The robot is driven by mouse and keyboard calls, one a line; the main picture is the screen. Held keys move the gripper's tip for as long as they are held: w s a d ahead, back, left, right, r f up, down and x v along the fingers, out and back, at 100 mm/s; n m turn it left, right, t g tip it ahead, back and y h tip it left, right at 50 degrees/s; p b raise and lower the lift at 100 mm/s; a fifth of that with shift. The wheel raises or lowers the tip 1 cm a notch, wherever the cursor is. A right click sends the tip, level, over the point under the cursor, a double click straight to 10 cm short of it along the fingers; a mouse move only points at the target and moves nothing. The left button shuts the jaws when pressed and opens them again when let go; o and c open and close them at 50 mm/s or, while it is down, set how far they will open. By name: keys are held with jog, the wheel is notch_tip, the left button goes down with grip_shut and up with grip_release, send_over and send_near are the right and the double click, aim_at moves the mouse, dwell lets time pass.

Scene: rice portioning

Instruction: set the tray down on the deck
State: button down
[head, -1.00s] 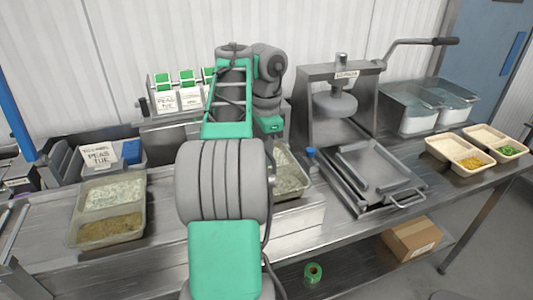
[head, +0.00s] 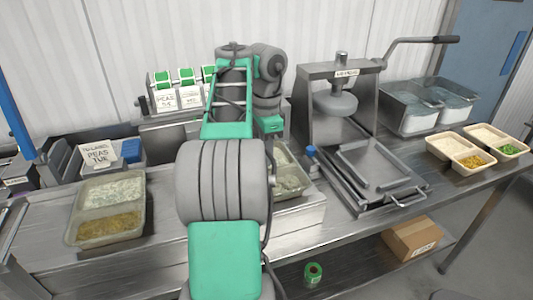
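A pale two-compartment tray (head: 294,193) with whitish-green filling shows in part to the right of my arm. Its left part is hidden behind my arm. It sits at or just over the steel deck (head: 300,222); I cannot tell whether it touches. My gripper is hidden behind my own arm links, so its fingers and any hold on the tray do not show. Another filled tray (head: 142,228), with a whitish-green half and a brown half, lies flat on the steel surface at the left.
A press with a long lever (head: 341,72) stands right of the tray, with a steel plate (head: 378,168) in front. Two beige portion trays (head: 462,148) lie at the far right, before clear bins (head: 417,120). A label dispenser (head: 178,98) stands behind. A cardboard box (head: 410,240) is on the lower shelf.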

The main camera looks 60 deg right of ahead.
jog(key=shift+f, duration=0.15)
jog(key=c, duration=0.9)
grip_release()
jog(key=shift+c, duration=0.2)
notch_tip(320, 180, up, 8)
jog(key=p, duration=0.7)
